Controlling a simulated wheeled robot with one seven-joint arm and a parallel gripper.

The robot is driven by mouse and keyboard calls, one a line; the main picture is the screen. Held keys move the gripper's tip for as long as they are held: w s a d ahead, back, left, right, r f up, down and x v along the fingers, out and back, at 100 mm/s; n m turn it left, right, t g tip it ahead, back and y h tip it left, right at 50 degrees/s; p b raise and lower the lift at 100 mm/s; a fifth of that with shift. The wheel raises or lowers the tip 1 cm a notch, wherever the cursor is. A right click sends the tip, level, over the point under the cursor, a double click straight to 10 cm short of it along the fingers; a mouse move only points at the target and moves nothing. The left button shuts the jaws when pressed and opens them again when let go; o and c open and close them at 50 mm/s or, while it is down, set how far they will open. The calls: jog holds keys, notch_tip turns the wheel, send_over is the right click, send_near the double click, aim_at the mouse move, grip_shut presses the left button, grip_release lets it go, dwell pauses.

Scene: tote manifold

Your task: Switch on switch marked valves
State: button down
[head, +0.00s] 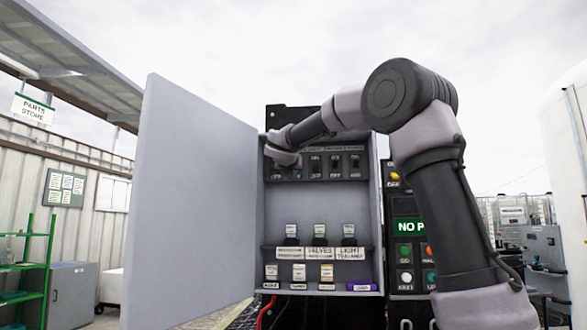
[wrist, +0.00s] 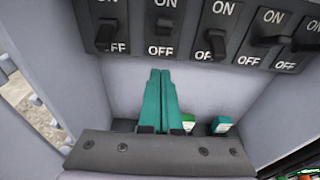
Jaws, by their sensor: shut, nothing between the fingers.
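A row of black ON/OFF switches (head: 335,163) runs along the upper part of an open grey cabinet. The labels above them are too small to read, so I cannot tell which is marked valves. A VALVES plate (head: 317,252) is on the lower shelf. In the wrist view, the switches span the top; one switch (wrist: 164,28) lies straight ahead of my gripper (wrist: 160,75), and its lever position is unclear. The teal fingers are shut and empty, their tips just below that switch's OFF mark. In the head view my gripper is mostly hidden by my wrist at the row's left end.
The cabinet door (head: 185,200) stands wide open to the left. Small coloured-top blocks (head: 320,231) stand on the lower shelf beside a LIGHT plate (head: 349,252). A panel with a green display (head: 408,227) and buttons stands right of the cabinet, partly behind my arm.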

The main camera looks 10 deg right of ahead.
jog(key=s+a+r, duration=0.2)
jog(key=s+r, duration=0.4)
jog(key=r, duration=0.1)
jog(key=shift+s+a, duration=0.15)
jog(key=shift+s, duration=0.25)
dwell(0.3)
jog(key=s+d+f+m+g+y, duration=0.1)
jog(key=s+d+f+m+g, duration=0.2)
jog(key=s+d+f+m, duration=0.35)
jog(key=s+d+f+m+g+y, duration=0.15)
jog(key=s+d+f+m, duration=0.25)
jog(key=s+f+m, duration=0.55)
jog(key=s+a+f+m+g+y, duration=0.2)
jog(key=s+f+m+g+y, duration=0.1)
jog(key=s+f+m, duration=1.5)
jog(key=f+m+y, duration=0.1)
jog(key=m, duration=0.1)
jog(key=shift+f+m+g, duration=0.25)
jog(key=shift+m+g, duration=0.05)
jog(key=shift+g, duration=0.05)
